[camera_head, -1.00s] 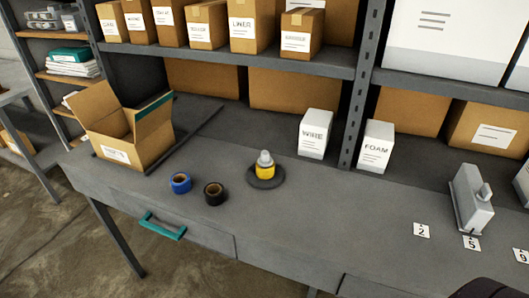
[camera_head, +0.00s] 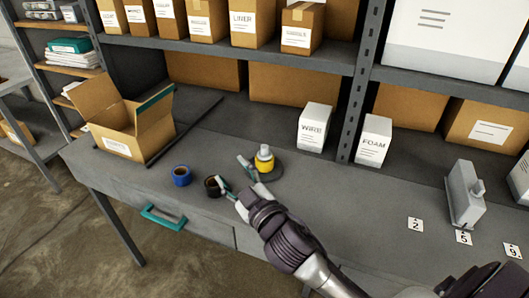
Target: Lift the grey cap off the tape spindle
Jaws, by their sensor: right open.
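The tape spindle's dark round base (camera_head: 275,176) stands on the workbench with a yellow tape roll (camera_head: 264,164) on it. The grey cap (camera_head: 265,150) sits on top of the yellow roll. My right gripper (camera_head: 235,172) is open and empty, just left of the spindle and over the bench. One fingertip is close to the yellow roll; I cannot tell whether it touches. The other is beside the black tape roll (camera_head: 212,184) and partly covers it. A blue tape roll (camera_head: 181,175) lies further left. My left gripper is not in view.
An open cardboard box (camera_head: 120,146) stands at the bench's left. Behind the spindle are a white WIRE box (camera_head: 314,127), a FOAM box (camera_head: 374,139) and a shelf post (camera_head: 356,100).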

